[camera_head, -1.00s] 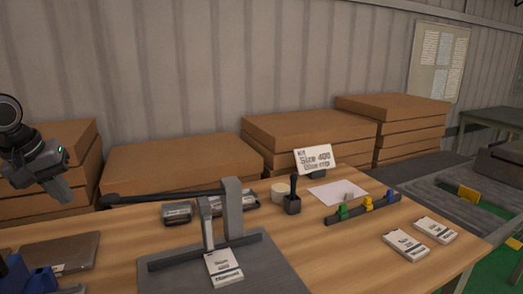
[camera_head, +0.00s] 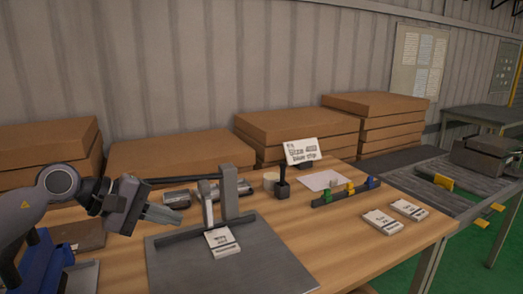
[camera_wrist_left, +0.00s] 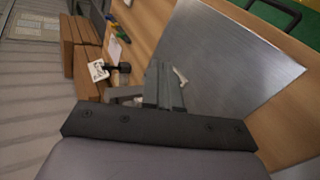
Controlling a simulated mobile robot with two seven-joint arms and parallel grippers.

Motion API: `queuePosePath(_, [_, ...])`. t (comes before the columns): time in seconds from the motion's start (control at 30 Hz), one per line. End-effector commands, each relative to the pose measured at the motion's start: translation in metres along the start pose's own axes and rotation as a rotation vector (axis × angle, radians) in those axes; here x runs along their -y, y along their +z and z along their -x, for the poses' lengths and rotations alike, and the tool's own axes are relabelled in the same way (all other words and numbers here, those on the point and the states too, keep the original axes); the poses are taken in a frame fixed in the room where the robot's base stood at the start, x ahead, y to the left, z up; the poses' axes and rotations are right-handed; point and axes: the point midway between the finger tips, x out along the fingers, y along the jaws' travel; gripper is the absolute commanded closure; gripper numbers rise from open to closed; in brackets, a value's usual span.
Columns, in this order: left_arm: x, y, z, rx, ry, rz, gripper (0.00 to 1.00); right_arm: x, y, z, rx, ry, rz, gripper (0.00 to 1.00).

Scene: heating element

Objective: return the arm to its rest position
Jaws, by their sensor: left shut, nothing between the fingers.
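My left gripper (camera_head: 163,216) comes in from the left in the head view. It is shut and empty, held above the table to the left of the grey press-like stand (camera_head: 228,192). Its closed fingers also show in the left wrist view (camera_wrist_left: 163,88), with the grey metal plate (camera_wrist_left: 230,60) beyond them. The stand's plate (camera_head: 270,265) lies on the wooden table (camera_head: 335,238), with a white labelled packet (camera_head: 222,242) on it. My right gripper is not in view.
Flat cardboard boxes (camera_head: 150,150) are stacked along the wall. A sign card (camera_head: 301,152), a rack with coloured clips (camera_head: 345,194) and two white packets (camera_head: 382,221) stand toward the right. A blue object (camera_head: 45,268) is at the lower left. Table front right is clear.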

Motion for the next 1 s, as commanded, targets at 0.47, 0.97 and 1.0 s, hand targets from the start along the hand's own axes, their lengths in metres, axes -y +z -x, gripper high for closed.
queuePosePath(0.47, [-0.051,0.099,-0.034,0.683,0.712,1.299,1.00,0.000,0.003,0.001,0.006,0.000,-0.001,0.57])
queuePosePath(0.97, [0.116,0.034,-0.018,-0.872,-1.121,-2.412,1.00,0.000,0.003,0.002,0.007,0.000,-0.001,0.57])
queuePosePath(1.0, [0.140,0.035,-0.018,-0.794,-1.082,-2.291,1.00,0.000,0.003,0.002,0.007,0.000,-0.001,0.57])
